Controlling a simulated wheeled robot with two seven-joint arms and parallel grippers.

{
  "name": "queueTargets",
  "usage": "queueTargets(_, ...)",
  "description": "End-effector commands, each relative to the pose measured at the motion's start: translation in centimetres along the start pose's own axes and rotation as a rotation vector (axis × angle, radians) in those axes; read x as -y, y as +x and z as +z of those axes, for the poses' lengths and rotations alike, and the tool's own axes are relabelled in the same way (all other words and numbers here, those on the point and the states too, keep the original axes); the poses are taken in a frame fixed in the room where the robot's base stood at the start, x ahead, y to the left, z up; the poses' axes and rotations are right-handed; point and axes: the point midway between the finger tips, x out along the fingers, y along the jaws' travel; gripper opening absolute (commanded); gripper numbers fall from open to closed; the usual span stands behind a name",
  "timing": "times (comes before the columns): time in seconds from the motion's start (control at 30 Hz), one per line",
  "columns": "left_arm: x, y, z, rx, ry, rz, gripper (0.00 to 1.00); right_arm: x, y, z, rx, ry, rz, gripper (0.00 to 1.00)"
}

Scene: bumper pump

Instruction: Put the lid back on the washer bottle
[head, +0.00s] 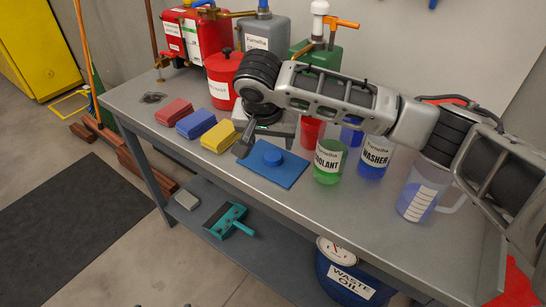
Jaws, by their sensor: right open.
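The washer bottle (374,160), with blue liquid and a white WASHER label, stands upright on the bench; my right arm crosses in front of its top, so its mouth is hidden. My left gripper is not in view.
A green coolant bottle (328,163) stands between mat and washer bottle. Red, blue and yellow cloths (220,135) lie left of the mat. A measuring jug (417,200) stands at right, with red (312,130) and blue (351,136) containers behind. The bench front (345,222) is clear.

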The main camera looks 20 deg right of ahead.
Motion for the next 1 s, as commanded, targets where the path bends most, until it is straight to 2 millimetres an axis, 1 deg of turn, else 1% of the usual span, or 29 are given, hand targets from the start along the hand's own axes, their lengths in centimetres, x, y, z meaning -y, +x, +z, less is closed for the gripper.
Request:
queueTargets(0.03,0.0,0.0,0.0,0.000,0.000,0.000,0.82,0.0,0.7,0.0,0.000,0.000,0.002,0.62)
queueTargets(0.13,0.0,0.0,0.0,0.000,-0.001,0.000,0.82,0.0,1.3,0.0,0.000,0.000,0.000,0.62)
queueTargets(0.47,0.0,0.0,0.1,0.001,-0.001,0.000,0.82,0.0,1.5,0.0,0.000,0.000,0.000,0.62)
queueTargets(0.53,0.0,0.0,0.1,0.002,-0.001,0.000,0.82,-0.1,1.9,0.0,0.000,0.000,0.002,0.62)
queueTargets(0.8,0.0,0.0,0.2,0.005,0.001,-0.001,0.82,-0.2,5.7,0.3,0.000,0.000,0.002,0.62)
queueTargets(0.9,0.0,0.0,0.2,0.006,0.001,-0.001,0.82,-0.1,6.5,0.3,-0.001,-0.001,0.000,0.62)
queueTargets(1.0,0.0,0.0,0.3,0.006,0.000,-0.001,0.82,-0.1,6.7,0.3,-0.001,-0.001,-0.001,0.62)
